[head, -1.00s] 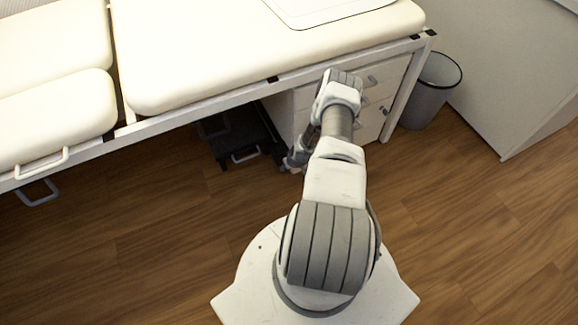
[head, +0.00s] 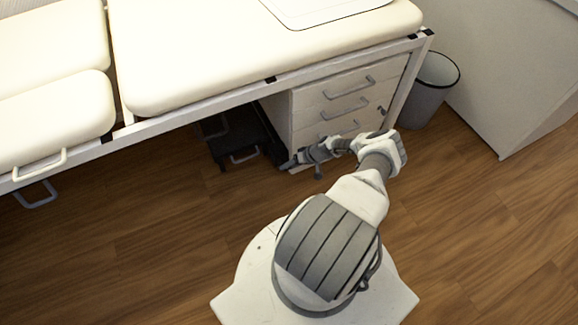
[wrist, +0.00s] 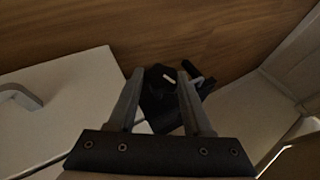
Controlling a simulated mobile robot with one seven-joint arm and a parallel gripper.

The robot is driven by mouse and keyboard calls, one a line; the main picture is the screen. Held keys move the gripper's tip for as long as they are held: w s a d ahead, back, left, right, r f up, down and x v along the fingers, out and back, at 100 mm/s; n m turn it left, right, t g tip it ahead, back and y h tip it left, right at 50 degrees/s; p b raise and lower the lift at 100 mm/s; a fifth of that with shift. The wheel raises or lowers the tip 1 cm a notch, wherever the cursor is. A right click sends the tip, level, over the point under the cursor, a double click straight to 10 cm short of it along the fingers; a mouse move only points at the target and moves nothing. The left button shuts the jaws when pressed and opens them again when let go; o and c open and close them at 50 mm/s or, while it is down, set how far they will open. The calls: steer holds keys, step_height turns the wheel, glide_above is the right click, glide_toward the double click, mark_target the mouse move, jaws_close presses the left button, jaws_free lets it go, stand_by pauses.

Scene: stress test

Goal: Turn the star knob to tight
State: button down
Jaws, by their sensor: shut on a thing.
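The star knob (wrist: 157,98) is a black knob with a small pale mark on top, in the middle of the wrist view. My gripper (wrist: 158,82) has one finger on each side of it and is shut on it. The fingers hide parts of its sides. A dark part with a pale stripe (wrist: 196,80) lies just right of the knob. In the head view my gripper (head: 291,163) is low at the left front corner of the drawer unit. The knob is too small to make out there. I cannot read any tight marking.
The white drawer unit (head: 310,101) with several grey handles stands under the cream padded couch (head: 200,60). A black object with a handle (head: 236,143) is on the floor left of it. A grey bin (head: 428,95) stands at right. The wooden floor (head: 130,250) is open in front.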

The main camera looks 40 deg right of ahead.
steer(key=shift+d+f+y, duration=0.1)
steer(key=shift+d+y, duration=0.05)
steer(key=shift+y, duration=0.55)
steer(key=shift+c, duration=1.6)
jaws_free()
steer(key=p+v, duration=0.5)
steer(key=v, duration=1.2)
steer(key=shift+s, duration=0.4)
steer(key=shift+w, duration=0.1)
